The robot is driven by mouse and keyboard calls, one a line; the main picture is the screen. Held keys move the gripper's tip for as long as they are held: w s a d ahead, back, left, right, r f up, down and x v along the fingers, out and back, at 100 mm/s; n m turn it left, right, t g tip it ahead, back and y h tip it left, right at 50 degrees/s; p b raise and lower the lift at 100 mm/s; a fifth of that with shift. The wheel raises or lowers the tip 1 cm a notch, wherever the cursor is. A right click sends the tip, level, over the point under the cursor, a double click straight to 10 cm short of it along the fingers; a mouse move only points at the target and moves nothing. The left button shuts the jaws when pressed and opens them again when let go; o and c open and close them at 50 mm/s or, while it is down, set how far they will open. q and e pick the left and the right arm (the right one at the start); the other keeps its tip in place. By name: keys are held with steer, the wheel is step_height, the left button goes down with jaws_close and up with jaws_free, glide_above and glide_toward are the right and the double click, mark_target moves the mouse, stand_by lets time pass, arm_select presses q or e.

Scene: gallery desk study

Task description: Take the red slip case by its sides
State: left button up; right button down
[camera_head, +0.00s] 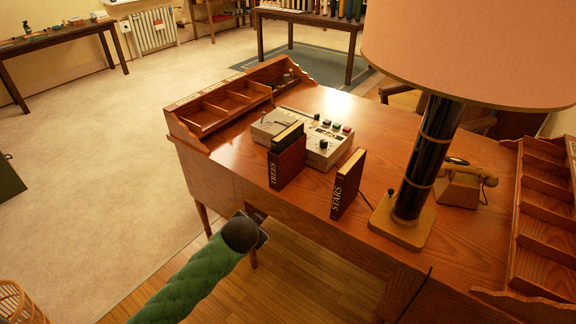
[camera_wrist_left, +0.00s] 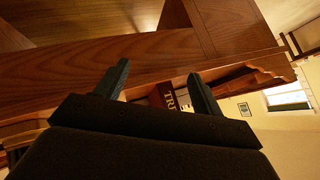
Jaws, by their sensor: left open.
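The red slip case (camera_head: 287,164), marked TREES, stands upright on the wooden desk near its front edge, with a dark book (camera_head: 288,135) sticking out of its top. In the left wrist view part of the slip case (camera_wrist_left: 171,98), with the letters TR, shows beyond the desk edge between my fingers. My left gripper (camera_head: 264,236) is in front of the desk, below and to the left of the case and apart from it. It also shows in the left wrist view (camera_wrist_left: 158,68), open and empty. My right gripper is not in view.
A dark book marked STARS (camera_head: 347,184) stands to the right of the case. A grey device with buttons (camera_head: 307,131) is close behind. A large lamp (camera_head: 423,165), a telephone (camera_head: 462,184) and wooden organisers (camera_head: 232,98) stand on the desk. The front desk edge lies between gripper and case.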

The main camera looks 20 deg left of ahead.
arm_select(q)
steer(key=w+a+r+t, duration=0.3)
steer(key=w+a+t, duration=0.2)
steer(key=w, duration=0.6)
steer(key=w+d+r+t+h, duration=0.1)
steer(key=d+r+t+h, duration=0.2)
steer(key=d+h, duration=0.3)
steer(key=shift+w+d+n+h, duration=0.15)
steer(key=shift+d+n+h, duration=0.2)
steer(key=shift+h, duration=0.75)
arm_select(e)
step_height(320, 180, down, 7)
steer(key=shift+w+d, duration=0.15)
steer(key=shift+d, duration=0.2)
